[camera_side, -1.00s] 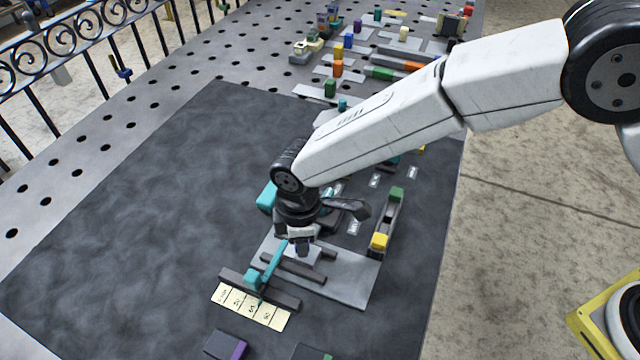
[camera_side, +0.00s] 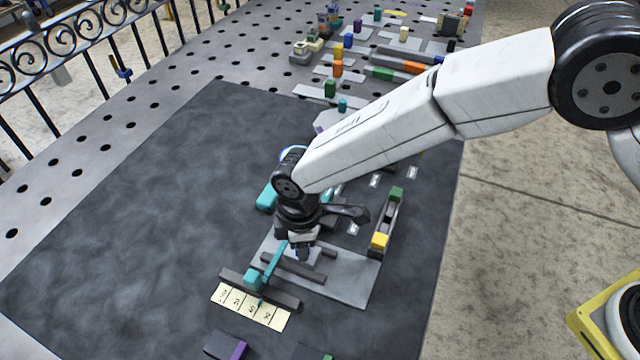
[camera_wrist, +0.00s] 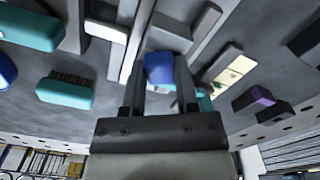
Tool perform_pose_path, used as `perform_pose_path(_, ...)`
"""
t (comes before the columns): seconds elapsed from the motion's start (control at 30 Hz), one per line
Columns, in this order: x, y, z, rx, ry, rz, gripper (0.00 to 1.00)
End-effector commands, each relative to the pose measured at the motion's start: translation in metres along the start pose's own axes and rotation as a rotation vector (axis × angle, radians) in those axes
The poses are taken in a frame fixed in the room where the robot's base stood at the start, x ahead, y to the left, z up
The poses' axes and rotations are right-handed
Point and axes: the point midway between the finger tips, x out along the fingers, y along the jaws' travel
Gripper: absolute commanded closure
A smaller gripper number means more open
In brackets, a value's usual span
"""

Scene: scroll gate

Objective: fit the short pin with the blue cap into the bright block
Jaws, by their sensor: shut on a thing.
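My gripper (camera_side: 303,250) is over the grey plate (camera_side: 345,285) with dark rails in the side view. In the wrist view my gripper (camera_wrist: 160,82) is shut on the blue cap (camera_wrist: 159,68) of the short pin. The pin's shaft below the cap is hidden. A pale block (camera_wrist: 168,38) shows just beyond the cap in the wrist view and seems to be the bright block. In the side view the gripper covers most of that spot. I cannot tell whether the pin touches the block or is in it.
A teal arm-like piece (camera_side: 272,266) stands close left of my gripper, by a pale marked scale (camera_side: 250,307). A dark holder with yellow (camera_side: 379,241) and green (camera_side: 397,194) blocks stands to the right. The dark mat (camera_side: 130,220) is clear on the left.

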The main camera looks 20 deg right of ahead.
Motion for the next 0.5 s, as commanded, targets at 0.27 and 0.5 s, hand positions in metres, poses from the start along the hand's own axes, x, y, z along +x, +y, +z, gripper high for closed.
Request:
perform_pose_path(0.27, 0.0002, 0.0001, -0.0002, 0.0, 0.001, 0.0, 1.0)
perform_pose_path(0.5, 0.0002, 0.0001, -0.0001, 0.0, 0.0, 0.0, 0.21)
